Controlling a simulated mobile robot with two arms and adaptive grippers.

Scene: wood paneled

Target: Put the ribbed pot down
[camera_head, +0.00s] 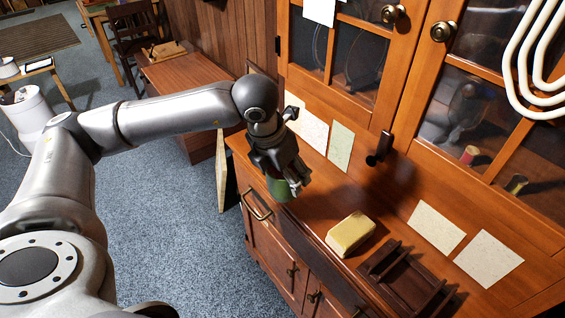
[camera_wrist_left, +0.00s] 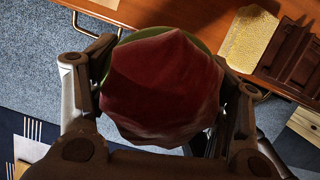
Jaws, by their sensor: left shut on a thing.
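The pot (camera_head: 281,188) is green, and its ribs are too small to make out. It shows below my left gripper (camera_head: 288,178) in the head view, at the front left edge of the wooden cabinet top (camera_head: 315,200). My left gripper is shut on the pot. In the left wrist view the two fingers stand on either side of it, and a dark red, faceted mass (camera_wrist_left: 160,88) covers most of the pot, leaving a green rim (camera_wrist_left: 197,44) showing. The pot's base is hidden, so I cannot tell whether it touches the cabinet top. My right gripper is not in view.
A yellow block (camera_head: 350,234) and a dark wooden rack (camera_head: 405,280) occupy the cabinet top to the right. Glass-door cupboards (camera_head: 355,60) rise behind it. Bare wood lies between the pot and the block. Blue-grey carpet (camera_head: 170,240) lies left of the cabinet.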

